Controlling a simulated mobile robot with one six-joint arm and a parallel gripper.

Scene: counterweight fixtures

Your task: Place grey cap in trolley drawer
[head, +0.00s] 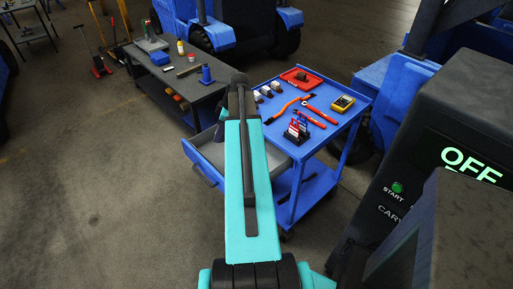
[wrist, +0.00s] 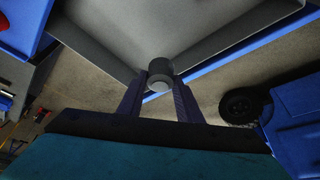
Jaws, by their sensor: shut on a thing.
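The grey cap (wrist: 159,69) is a short dark grey cylinder between the purple fingertips of my gripper (wrist: 160,80) in the wrist view. My gripper is shut on it. The grey trolley drawer (wrist: 105,35) fills the upper part of that view, and the cap overlaps its near corner. I cannot tell how high the cap is over the drawer. In the head view the open drawer (head: 205,160) sticks out from the left side of the blue trolley (head: 345,122). My teal arm covers part of it and hides the cap.
The trolley top carries a red tray (head: 301,77), orange-red tools (head: 316,115), a yellow meter (head: 343,103) and a screwdriver rack (head: 298,130). A dark workbench (head: 190,88) stands behind left. A dark machine with an OFF display (head: 460,150) is at right.

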